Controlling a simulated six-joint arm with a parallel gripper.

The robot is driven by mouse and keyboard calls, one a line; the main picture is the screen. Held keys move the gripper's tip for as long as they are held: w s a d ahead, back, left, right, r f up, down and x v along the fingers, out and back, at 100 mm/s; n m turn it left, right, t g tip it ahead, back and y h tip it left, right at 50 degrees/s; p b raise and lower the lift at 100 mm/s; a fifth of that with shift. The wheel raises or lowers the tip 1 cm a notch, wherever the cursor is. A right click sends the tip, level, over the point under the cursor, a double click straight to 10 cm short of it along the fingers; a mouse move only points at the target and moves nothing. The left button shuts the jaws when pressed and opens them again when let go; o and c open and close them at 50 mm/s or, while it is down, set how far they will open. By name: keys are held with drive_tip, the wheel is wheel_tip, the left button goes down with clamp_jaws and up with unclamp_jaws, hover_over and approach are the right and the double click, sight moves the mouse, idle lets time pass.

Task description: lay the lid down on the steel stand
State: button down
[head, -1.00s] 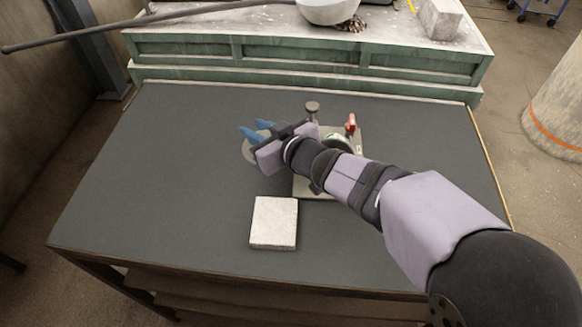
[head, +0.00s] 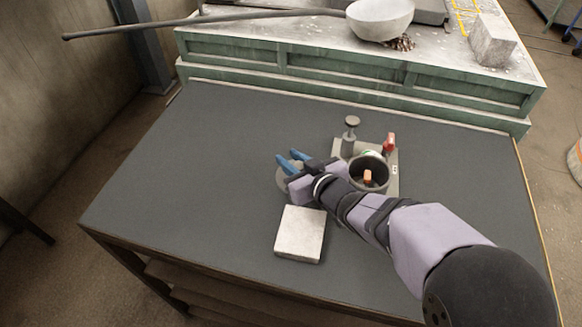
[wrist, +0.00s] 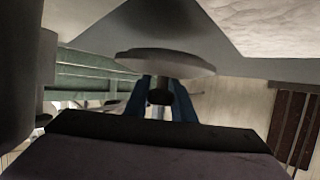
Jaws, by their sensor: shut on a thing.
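The lid (wrist: 165,62) is a grey disc with a dark knob, seen close in the wrist view. My gripper (head: 287,160) has blue fingers shut on the knob. In the head view the lid (head: 282,181) shows partly behind the gripper, left of the pot, over the dark tabletop. I cannot tell its height. A short steel post with a round flat top (head: 351,122), which may be the stand, rises behind and right of the lid, apart from it. No other stand shows clearly; the lid and gripper may hide one.
A dark open pot (head: 368,175) with an orange piece inside stands on a pale plate (head: 393,178), beside a red-topped part (head: 389,142). A pale square block (head: 300,234) lies in front of the gripper. The left tabletop (head: 180,170) is clear. A green bench stands behind.

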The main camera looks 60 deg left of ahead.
drive_tip(key=shift+f, duration=1.5)
drive_tip(key=shift+f, duration=0.15)
drive_tip(key=c, duration=1.5)
unclamp_jaws()
drive_tip(key=shift+d, duration=0.1)
drive_tip(key=b+v, duration=0.1)
drive_tip(key=v, duration=1.1)
